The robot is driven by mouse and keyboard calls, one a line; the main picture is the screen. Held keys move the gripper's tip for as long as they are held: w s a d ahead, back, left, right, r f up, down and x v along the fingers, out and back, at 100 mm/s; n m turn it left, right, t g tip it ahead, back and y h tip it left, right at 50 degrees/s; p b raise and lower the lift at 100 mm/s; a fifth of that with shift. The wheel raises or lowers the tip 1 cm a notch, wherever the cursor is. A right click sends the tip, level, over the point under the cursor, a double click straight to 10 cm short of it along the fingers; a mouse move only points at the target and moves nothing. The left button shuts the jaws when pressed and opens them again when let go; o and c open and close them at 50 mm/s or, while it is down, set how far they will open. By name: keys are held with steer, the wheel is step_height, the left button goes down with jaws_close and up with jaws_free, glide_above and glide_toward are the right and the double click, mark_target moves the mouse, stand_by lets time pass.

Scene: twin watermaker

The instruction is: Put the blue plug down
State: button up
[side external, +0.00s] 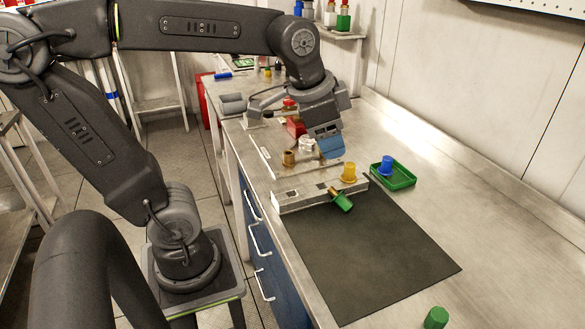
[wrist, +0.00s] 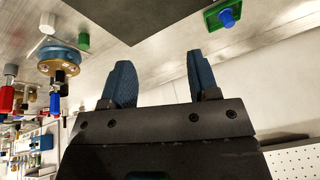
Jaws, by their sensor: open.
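The blue plug (side external: 387,163) stands in the small green tray (side external: 404,180), to the right of the metal block. It also shows in the wrist view (wrist: 227,17), on the green tray (wrist: 213,24) at the top right. My gripper (side external: 328,150) is above the block, to the left of the plug and apart from it. In the wrist view my gripper's blue fingers (wrist: 162,78) are spread with nothing between them.
The metal block (side external: 300,196) carries a yellow plug (side external: 349,172) and a brass fitting (side external: 289,158). A green plug (side external: 343,203) sits tilted at its front. A dark mat (side external: 370,255) lies before it. Another green piece (side external: 436,318) stands near the front. The right of the bench is clear.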

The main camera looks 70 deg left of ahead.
steer(key=s+d+f+n+t, duration=0.1)
steer(key=s+f+n, duration=0.2)
steer(key=s, duration=0.4)
steer(key=shift+s+d+f+n, duration=0.15)
steer(key=shift+d+f+n, duration=0.2)
steer(key=shift+f, duration=0.3)
stand_by(0.4)
